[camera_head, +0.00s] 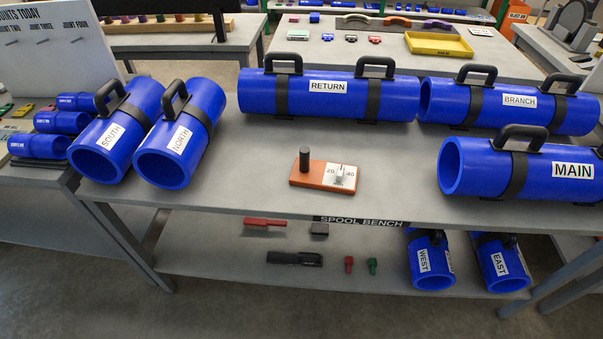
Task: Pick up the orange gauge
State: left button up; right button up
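The orange gauge (312,180) lies flat on the grey spool bench (255,160), near the middle of its top. It is an orange block with an upright dark cylindrical knob (304,159) at its left end and a white dial plate (341,176) marked 20 and 40 at its right. Nothing touches it. Neither of my grippers shows in the head view.
Blue pipes with black handles surround the gauge: SOUTH (117,130) and NORTH (181,133) left, RETURN (325,96) behind, MAIN (520,170) right, BRANCH (510,106) back right. WEST (430,260) and EAST (499,263) are on the lower shelf. Bench space around the gauge is clear.

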aim_at(307, 172)
jog(key=u, duration=2.15)
jog(key=i, duration=1.5)
jog(key=z, duration=2.5)
